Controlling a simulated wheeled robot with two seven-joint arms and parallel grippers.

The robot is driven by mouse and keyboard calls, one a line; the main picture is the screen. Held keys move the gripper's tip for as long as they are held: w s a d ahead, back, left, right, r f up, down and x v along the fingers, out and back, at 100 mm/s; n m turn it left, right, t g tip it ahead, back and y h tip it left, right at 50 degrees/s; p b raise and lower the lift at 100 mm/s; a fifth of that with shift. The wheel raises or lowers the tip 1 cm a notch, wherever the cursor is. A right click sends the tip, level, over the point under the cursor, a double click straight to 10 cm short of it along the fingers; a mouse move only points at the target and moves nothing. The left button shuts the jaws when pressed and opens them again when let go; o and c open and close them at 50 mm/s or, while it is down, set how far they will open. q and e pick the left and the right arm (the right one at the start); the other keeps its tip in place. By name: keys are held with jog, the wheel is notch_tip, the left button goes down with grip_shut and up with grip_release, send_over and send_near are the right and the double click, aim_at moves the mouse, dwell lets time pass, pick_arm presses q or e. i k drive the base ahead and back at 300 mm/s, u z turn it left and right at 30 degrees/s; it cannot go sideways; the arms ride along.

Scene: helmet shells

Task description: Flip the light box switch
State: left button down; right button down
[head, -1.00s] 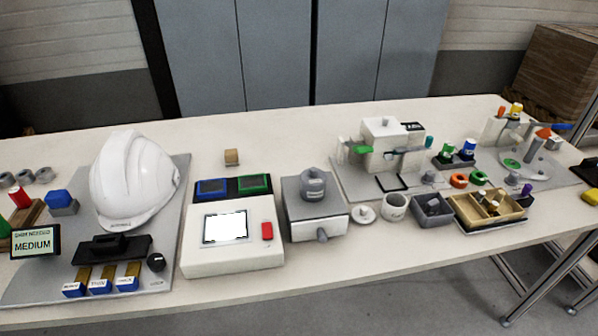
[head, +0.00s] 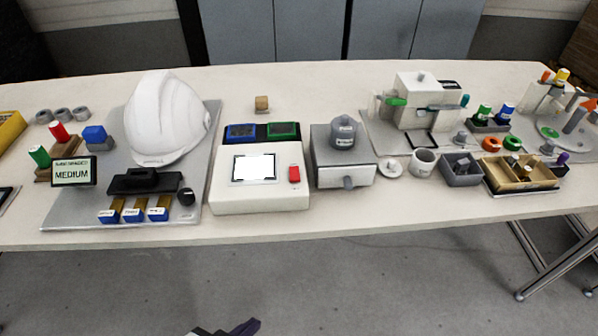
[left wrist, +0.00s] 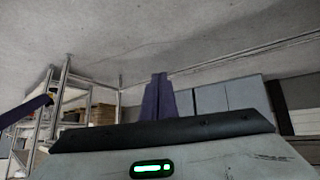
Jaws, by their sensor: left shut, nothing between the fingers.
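The light box (head: 262,196) is a white box with a lit white panel (head: 254,168) on its sloped top, near the middle of the table in the head view. Its red switch (head: 294,174) sits to the right of the panel. My left gripper (head: 247,327) shows only as dark fingertips at the bottom edge of the head view, below the table's front edge and well apart from the box. In the left wrist view its purple-grey fingers (left wrist: 158,98) are together with nothing between them. My right gripper is not seen in the head view.
Left of the box is a grey board with a white helmet (head: 165,118) and a MEDIUM sign (head: 73,172). Blue and green trays (head: 262,132) sit behind the box. A grey drawer unit (head: 343,160) stands close on its right. Floor is clear before the table.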

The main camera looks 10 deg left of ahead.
aim_at(294, 172)
jog(key=k, duration=1.25)
jog(key=u, duration=0.7)
jog(key=i, duration=1.15)
jog(key=z, duration=0.25)
